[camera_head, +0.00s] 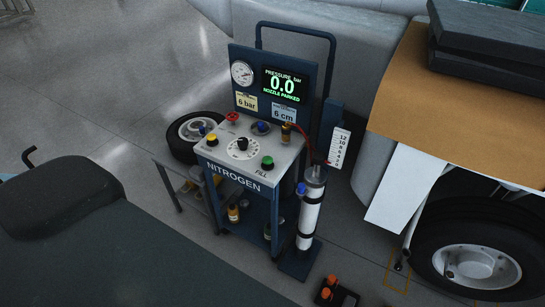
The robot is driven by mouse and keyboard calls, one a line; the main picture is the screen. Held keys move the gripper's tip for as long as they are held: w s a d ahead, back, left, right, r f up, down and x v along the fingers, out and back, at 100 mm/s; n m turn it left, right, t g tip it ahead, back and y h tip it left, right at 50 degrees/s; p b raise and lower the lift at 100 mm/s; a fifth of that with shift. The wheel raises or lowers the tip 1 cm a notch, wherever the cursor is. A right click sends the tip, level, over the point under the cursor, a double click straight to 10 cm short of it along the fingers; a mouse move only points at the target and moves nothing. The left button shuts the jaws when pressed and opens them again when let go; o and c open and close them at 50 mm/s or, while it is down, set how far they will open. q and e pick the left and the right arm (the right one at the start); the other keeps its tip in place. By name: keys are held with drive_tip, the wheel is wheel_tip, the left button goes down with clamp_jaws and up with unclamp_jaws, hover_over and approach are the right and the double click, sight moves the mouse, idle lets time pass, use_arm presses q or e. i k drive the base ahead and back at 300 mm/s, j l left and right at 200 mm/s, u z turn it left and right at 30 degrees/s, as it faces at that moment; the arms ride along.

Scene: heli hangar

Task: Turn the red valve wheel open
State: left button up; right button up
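The red valve wheel (232,117) is small and sits at the back left of the light grey top panel (213,147) of a dark blue nitrogen cart. Its turned position is too small to tell. The cart's display (285,85) reads pressure 0.0 bar and "NOZZLE PARKED". A round dial gauge (242,73) is left of the display. Neither of my grippers shows in the head view, and nothing touches the wheel.
The panel also carries a yellow knob (212,140), a green knob (267,162) and a white dial (240,148). A white cylinder (310,212) stands at the cart's right. A dark grey surface (100,250) fills the lower left. A large tyre (470,255) is at right.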

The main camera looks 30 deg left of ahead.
sight(232, 115)
drive_tip(key=u, duration=1.25)
drive_tip(key=z, duration=0.3)
drive_tip(key=i+j+z, duration=0.15)
drive_tip(key=j+z, duration=0.15)
drive_tip(key=z, duration=0.2)
drive_tip(key=i+j+z, duration=0.1)
drive_tip(key=j+z, duration=0.2)
drive_tip(key=z, duration=0.15)
drive_tip(key=j+z, duration=0.4)
drive_tip(key=j, duration=0.5)
drive_tip(key=j+z, duration=0.15)
drive_tip(key=j, duration=1.65)
drive_tip(key=i, duration=0.25)
